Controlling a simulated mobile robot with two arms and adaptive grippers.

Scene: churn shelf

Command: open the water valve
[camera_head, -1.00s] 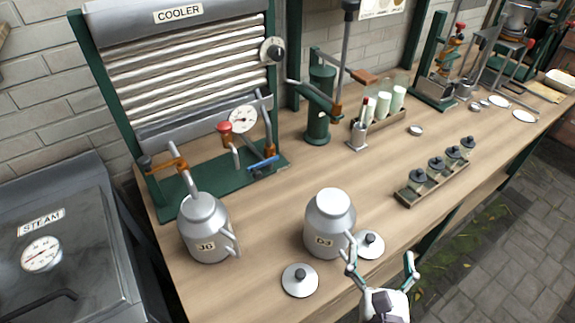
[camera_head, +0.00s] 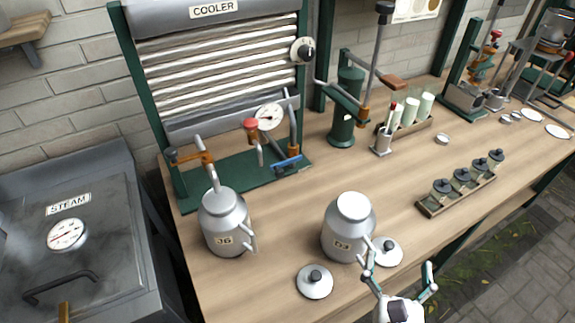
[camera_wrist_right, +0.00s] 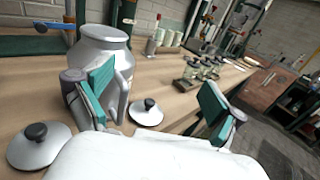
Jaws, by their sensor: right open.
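The cooler (camera_head: 215,9) is a ribbed metal panel in a green frame at the back left. A blue lever handle (camera_head: 287,162), probably the water valve, sits low on its right side, lying roughly sideways. It also shows at the upper left of the right wrist view (camera_wrist_right: 52,26). My right gripper (camera_head: 399,256) is open and empty at the bench's front edge, beside can D3 (camera_head: 349,226) and well short of the blue handle. In the right wrist view both fingers (camera_wrist_right: 155,85) stand wide apart. My left gripper is out of view.
Can J6 (camera_head: 226,222) stands under the cooler's left spout. Two lids (camera_head: 315,282) (camera_head: 387,251) lie near D3. A red-topped fitting (camera_head: 251,125) and a gauge (camera_head: 268,117) are above the blue handle. A jar rack (camera_head: 430,207) is at right. Bench space between D3 and the cooler is clear.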

